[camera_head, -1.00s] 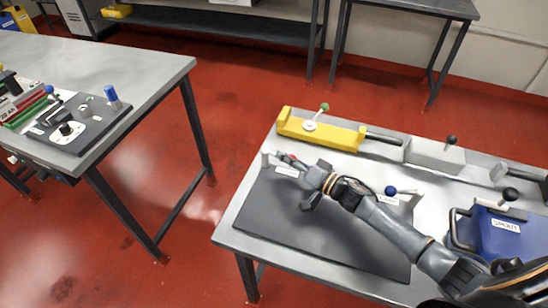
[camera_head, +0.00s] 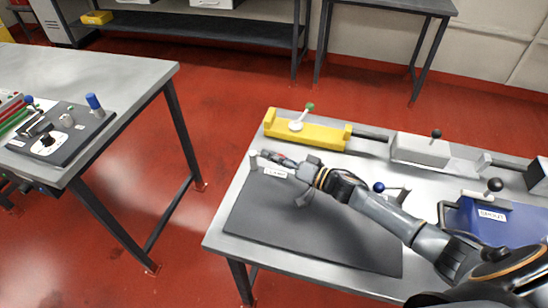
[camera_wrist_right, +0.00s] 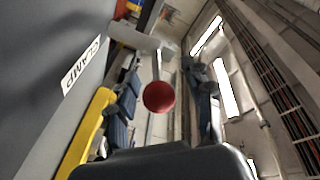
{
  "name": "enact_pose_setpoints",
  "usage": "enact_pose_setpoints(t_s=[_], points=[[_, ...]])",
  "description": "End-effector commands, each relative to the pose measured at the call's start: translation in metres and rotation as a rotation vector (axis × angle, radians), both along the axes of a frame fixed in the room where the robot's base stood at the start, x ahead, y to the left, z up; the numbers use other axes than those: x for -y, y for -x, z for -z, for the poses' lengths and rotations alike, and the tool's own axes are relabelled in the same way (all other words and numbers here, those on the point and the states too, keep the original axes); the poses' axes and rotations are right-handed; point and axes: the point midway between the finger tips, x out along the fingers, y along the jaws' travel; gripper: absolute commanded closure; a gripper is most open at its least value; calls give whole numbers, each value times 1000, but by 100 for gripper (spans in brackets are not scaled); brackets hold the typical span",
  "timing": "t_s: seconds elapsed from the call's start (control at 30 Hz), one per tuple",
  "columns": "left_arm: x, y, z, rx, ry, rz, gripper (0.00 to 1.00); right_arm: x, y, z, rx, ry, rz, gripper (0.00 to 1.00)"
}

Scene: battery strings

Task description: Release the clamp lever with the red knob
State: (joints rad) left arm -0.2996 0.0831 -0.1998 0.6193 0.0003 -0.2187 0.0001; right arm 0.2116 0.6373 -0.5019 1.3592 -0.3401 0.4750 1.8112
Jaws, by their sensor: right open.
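The red knob (camera_wrist_right: 159,97) shows in the right wrist view on the end of a thin lever rod (camera_wrist_right: 157,66), below a pale grey clamp part. My right gripper (camera_wrist_right: 165,95) is open, with one finger on each side of the knob. I see gaps between the fingers and the knob. In the head view my right gripper (camera_head: 272,156) is at the far left corner of the dark mat, beside a grey upright clamp post (camera_head: 253,160). The knob is not discernible there, apparently hidden by the gripper. My left gripper is not in view.
A blue-knobbed lever (camera_head: 379,187) is close to my forearm. A grey block (camera_head: 421,149) and blue box (camera_head: 490,222) stand right. The dark mat (camera_head: 310,225) is clear in front.

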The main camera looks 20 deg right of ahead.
Motion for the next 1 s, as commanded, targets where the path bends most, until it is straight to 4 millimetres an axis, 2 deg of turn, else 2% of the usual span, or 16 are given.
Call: enact_pose_setpoints(t_s=[0.17, 0.3, 0.5, 0.63, 0.9, 0.97, 1.0], points=[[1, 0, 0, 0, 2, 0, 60, 0, 0, -27, 5, 4, -4, 49], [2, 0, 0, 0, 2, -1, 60, 0, 0, -58, 8, 3, -4, 49], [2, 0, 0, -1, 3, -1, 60, 0, 0, -87, 4, 2, -3, 49], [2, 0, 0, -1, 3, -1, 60, 0, 0, -96, 2, 1, -2, 49], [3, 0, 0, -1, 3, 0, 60, 0, 0, -97, 0, 0, -1, 49], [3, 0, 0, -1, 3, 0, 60, 0, 0, -97, 1, 2, -1, 59], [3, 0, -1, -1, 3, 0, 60, -1, 1, -96, 5, 7, -1, 67]])
